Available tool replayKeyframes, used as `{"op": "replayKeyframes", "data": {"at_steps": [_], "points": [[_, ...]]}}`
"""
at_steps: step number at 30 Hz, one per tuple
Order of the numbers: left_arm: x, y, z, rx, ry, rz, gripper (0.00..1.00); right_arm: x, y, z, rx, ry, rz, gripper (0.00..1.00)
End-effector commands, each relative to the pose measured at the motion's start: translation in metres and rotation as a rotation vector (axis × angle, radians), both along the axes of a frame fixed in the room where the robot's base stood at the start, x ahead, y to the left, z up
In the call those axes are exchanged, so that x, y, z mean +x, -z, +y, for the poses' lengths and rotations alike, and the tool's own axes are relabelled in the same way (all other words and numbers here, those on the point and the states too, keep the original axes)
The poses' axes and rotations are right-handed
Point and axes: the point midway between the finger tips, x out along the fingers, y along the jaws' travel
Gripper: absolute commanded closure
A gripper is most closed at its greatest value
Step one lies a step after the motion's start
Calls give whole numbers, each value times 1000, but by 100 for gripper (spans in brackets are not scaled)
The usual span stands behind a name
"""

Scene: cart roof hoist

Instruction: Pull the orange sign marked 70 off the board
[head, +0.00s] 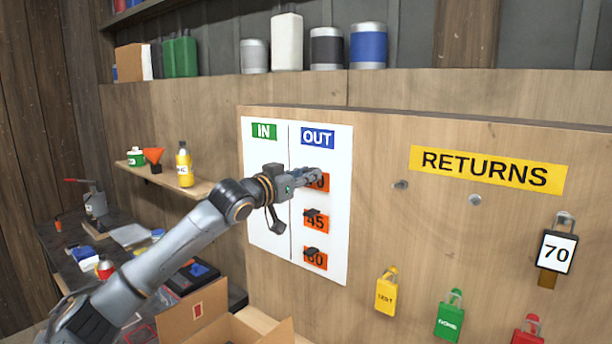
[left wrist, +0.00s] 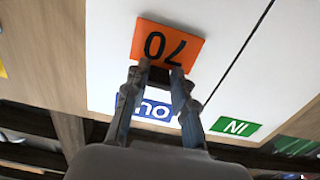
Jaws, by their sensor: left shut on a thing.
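The orange sign marked 70 is the top sign in the OUT column of the white board (head: 268,215). In the head view my left gripper (head: 318,175) covers much of the sign (head: 325,184). In the left wrist view the sign (left wrist: 167,42) shows upside down, flat against or very close to the board; I cannot tell whether it touches. My left gripper (left wrist: 158,75) is shut on the sign's dark grip at its edge, which the fingers mostly hide. My right gripper is in neither view.
Orange signs marked 45 (head: 315,222) and 60 (head: 315,259) sit below on the board. A black tag marked 70 (head: 556,252) hangs under the yellow RETURNS label (head: 488,170). A small shelf (head: 165,182) with bottles is left of the board. An open cardboard box (head: 262,330) is below.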

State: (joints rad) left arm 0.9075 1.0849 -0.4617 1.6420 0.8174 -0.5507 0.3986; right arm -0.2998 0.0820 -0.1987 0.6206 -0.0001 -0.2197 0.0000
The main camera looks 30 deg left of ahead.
Motion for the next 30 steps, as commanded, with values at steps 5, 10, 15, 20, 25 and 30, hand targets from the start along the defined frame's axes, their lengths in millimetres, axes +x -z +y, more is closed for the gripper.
{"op": "replayKeyframes", "data": {"at_steps": [5,10,15,20,25,30], "points": [[0,0,0,0,0,0,100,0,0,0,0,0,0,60],[-1,0,0,0,0,0,100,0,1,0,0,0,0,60],[-3,0,0,0,0,0,100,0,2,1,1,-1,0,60],[-6,0,1,0,0,0,100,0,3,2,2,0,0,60],[-8,0,1,-1,-1,0,100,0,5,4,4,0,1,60],[-11,0,1,-1,0,0,100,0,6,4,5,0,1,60]]}}
